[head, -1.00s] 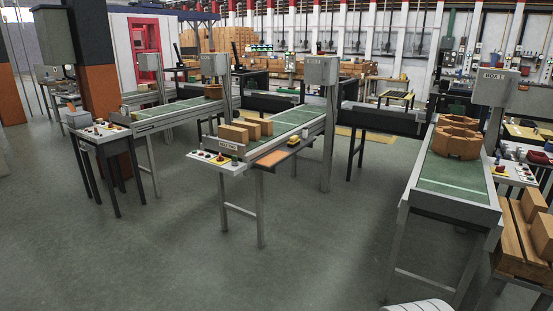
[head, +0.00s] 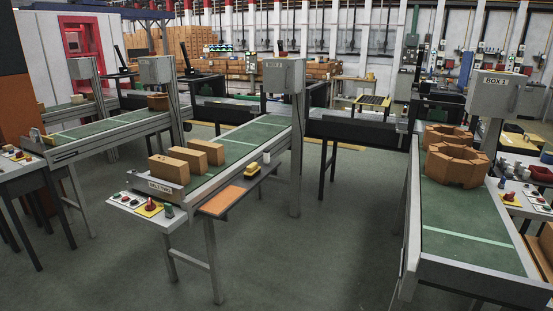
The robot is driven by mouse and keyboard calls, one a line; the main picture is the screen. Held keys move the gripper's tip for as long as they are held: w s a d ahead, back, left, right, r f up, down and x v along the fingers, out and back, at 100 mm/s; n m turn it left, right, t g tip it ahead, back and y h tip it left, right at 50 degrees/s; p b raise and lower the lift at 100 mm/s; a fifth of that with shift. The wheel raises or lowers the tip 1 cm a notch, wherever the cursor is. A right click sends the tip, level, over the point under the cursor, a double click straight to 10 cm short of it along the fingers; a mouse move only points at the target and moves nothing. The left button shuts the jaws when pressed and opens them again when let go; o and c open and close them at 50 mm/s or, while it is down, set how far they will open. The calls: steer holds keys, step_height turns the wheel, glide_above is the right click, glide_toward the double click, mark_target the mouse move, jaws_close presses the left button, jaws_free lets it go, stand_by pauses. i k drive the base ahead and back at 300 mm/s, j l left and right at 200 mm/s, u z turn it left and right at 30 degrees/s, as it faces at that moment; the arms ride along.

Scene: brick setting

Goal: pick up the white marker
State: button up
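I cannot make out a white marker for certain. A small white item (head: 267,157) stands on the side ledge of the middle conveyor (head: 232,148) in the head view, too small to identify. A yellow item (head: 252,169) lies beside it on the ledge. My gripper is not in view.
Bricks (head: 207,152) sit on the middle conveyor, with an orange board (head: 221,200) at its side. Octagonal brick pieces (head: 457,163) sit on the right conveyor (head: 465,250). A control panel (head: 140,203) is at the middle conveyor's near end. Open floor (head: 290,265) lies between the conveyors.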

mark_target(266, 153)
steer(key=i+l+u, duration=0.25)
steer(key=i+l, duration=0.15)
steer(key=i+l+u, duration=0.2)
steer(key=i+l, duration=0.2)
steer(key=i+l+u, duration=0.25)
steer(key=l, duration=0.35)
steer(key=i, duration=0.05)
